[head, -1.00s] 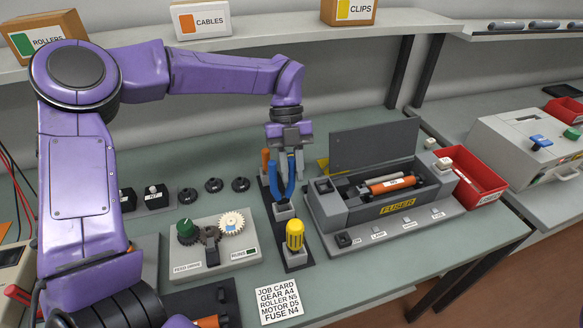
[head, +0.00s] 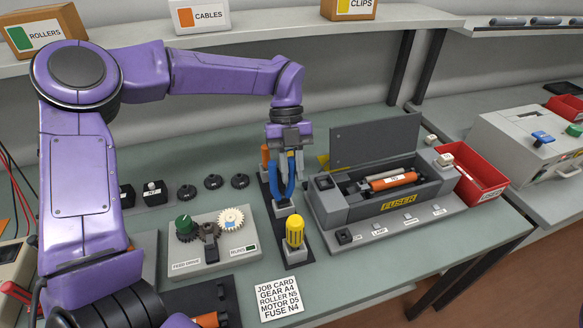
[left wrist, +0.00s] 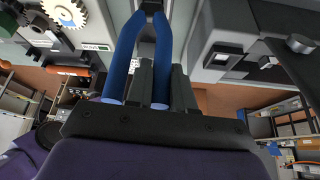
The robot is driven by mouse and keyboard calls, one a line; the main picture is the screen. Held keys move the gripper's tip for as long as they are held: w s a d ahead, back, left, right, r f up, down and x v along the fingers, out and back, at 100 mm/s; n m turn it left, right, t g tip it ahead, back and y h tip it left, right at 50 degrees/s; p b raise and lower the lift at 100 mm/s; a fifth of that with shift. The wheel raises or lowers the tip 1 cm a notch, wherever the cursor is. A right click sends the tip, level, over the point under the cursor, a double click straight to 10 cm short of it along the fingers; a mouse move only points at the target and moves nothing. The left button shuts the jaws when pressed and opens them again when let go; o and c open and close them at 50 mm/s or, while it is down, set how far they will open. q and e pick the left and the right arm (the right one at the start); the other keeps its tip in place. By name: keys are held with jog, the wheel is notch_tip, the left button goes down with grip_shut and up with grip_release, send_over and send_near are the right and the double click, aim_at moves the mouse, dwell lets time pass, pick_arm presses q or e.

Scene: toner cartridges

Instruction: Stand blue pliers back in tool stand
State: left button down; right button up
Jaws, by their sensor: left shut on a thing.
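The blue pliers (head: 276,178) hang upright, handles up, from my left gripper (head: 291,160), which is shut on them. Their lower end is at the middle grey holder (head: 285,208) of the tool stand (head: 296,254); I cannot tell how deep it sits in it. A yellow-handled tool (head: 295,231) stands in the front holder. An orange-handled tool (head: 265,157) stands at the back, partly hidden. My right gripper is out of view.
The grey fuser unit (head: 385,215) with its raised lid (head: 375,140) stands close on the right, beside a red bin (head: 482,186). The gear unit (head: 212,246) is on the left. A job card (head: 280,298) lies in front. A shelf (head: 290,35) runs behind.

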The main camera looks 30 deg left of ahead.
pick_arm(q)
jog(key=c, duration=0.9)
grip_release()
jog(key=v, duration=1)
jog(key=shift+r, duration=0.2)
jog(key=shift+a, duration=0.1)
